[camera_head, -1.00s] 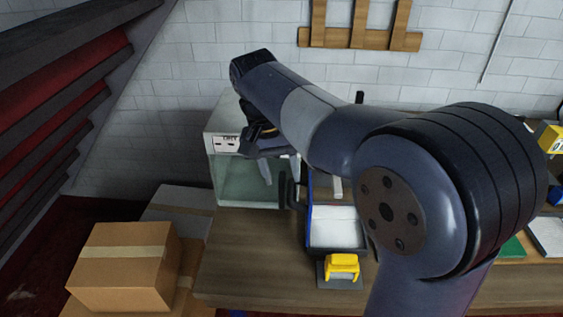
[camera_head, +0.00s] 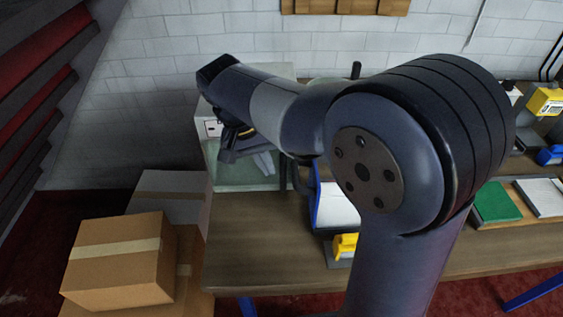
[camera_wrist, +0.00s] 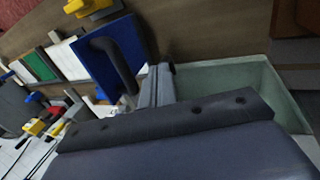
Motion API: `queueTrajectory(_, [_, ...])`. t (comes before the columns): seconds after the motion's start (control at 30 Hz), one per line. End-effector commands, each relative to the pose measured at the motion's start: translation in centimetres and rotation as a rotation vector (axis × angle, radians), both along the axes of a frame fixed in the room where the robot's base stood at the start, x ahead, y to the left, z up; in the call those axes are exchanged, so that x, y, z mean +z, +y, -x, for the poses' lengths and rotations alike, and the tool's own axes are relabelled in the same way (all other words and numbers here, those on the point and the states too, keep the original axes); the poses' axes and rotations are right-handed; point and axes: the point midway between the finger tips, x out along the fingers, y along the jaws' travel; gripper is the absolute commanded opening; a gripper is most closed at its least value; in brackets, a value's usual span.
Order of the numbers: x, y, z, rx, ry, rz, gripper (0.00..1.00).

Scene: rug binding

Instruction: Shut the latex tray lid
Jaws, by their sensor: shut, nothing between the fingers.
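The latex tray (camera_head: 336,207) has blue walls and a white inside, and stands on the wooden table, partly hidden behind my arm. Its lid is open: in the wrist view it is a blue panel (camera_wrist: 108,62) standing up, with a dark curved handle (camera_wrist: 112,60) on its face. In the head view the dark handle (camera_head: 302,178) shows at the tray's left side. My gripper (camera_head: 266,164) is shut and empty, left of the lid and over the greenish box. The wrist view shows its grey fingers (camera_wrist: 158,84) together, apart from the handle.
A greenish clear-walled box (camera_head: 235,178) stands left of the tray; its open top also shows in the wrist view (camera_wrist: 228,82). A yellow piece (camera_head: 345,244) sits at the tray's front. Cardboard boxes (camera_head: 118,262) are stacked at left. A green book (camera_head: 497,201) lies far right.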

Motion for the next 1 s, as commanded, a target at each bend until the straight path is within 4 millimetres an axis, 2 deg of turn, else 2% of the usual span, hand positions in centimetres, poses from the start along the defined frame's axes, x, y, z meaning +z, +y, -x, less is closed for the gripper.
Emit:
queueTrajectory(0.1, [0.1, -1.9, 0.1, -0.004, -0.002, -0.001, 0.00])
queueTrajectory(0.23, [-0.2, -2.9, 0.1, -0.003, -0.002, -0.002, 0.00])
queueTrajectory(0.77, [-0.2, -3.4, 0.1, -0.002, -0.003, -0.008, 0.00])
queueTrajectory(1.0, [0.2, -4.6, 0.2, -0.005, -0.007, -0.067, 0.00])
